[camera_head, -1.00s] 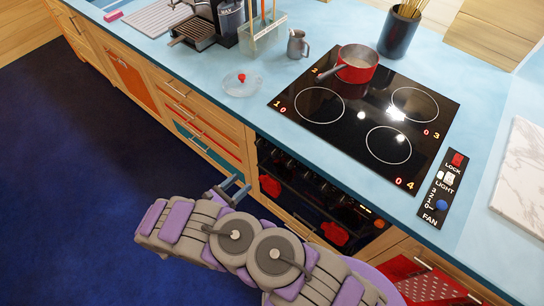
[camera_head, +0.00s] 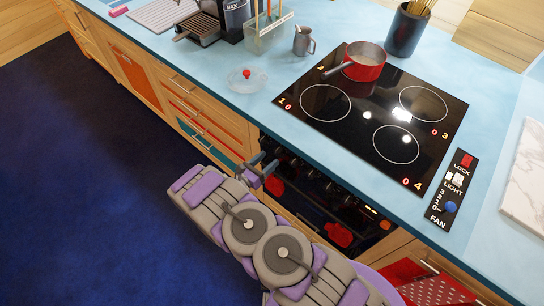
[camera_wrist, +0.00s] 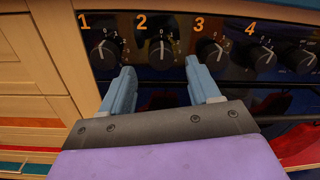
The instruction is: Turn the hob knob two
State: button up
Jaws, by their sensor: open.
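Knob two (camera_wrist: 161,53) is a dark round knob with a pale pointer line, under an orange 2 on the black control panel in the wrist view. Its pointer stands about upright. My gripper (camera_wrist: 160,70) is open, with one blue-grey finger to the lower left of knob two and the other to its lower right. I cannot tell whether either finger touches it. In the head view my gripper (camera_head: 268,163) is at the oven front, below the hob (camera_head: 350,118); the arm and counter hide most of the knobs there.
Knob one (camera_wrist: 104,53) is close on the left, knob three (camera_wrist: 215,52) close on the right and knob four (camera_wrist: 261,57) beyond. A red saucepan (camera_head: 366,65) stands on the hob's back left zone. Red cloths hang at the oven front below. Blue floor is clear at left.

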aim_at(275, 153)
jog(key=shift+x, duration=1.8)
jog(key=shift+c, duration=0.3)
jog(key=c, duration=1)
